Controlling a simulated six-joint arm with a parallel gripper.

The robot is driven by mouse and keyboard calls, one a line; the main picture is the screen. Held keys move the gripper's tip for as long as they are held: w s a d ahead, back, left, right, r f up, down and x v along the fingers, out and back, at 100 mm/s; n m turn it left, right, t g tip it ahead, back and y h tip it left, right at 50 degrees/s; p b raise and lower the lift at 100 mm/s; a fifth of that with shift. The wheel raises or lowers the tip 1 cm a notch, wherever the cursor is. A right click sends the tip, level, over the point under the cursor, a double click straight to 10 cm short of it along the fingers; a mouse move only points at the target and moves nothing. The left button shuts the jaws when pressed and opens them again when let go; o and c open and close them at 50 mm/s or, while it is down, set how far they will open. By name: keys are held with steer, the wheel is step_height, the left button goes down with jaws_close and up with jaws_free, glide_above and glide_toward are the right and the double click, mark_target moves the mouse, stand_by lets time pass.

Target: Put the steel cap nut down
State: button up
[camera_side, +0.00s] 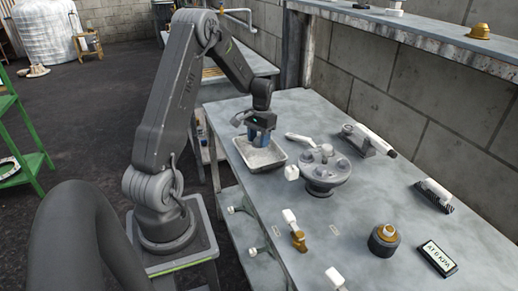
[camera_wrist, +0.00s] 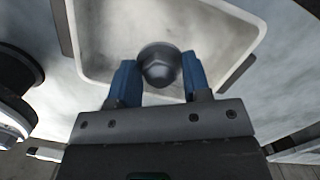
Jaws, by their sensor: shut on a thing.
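My gripper (camera_side: 262,136) has blue fingers, and it is over the white tray (camera_side: 280,165) near the far left part of the bench. In the wrist view my gripper (camera_wrist: 158,72) is shut on the steel cap nut (camera_wrist: 159,66), a grey domed nut between the two fingertips. The tray's pale rim (camera_wrist: 90,72) surrounds the nut in that view, with its bare floor behind. The nut is hidden by the fingers in the side view. I cannot tell whether it touches the tray floor.
A round grey fixture (camera_side: 326,175) with several knobs stands just right of the tray. Also on the bench (camera_side: 370,225) are a brass fitting (camera_side: 299,241), a dark-based brass part (camera_side: 384,238), a display reading "AT 0 KPA" (camera_side: 436,258) and a brush (camera_side: 434,193).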

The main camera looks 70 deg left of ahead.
mark_target(258, 155)
steer(key=shift+w+f, duration=0.1)
steer(key=shift+f, duration=1.95)
steer(key=shift+f, duration=0.2)
steer(key=o, duration=1.1)
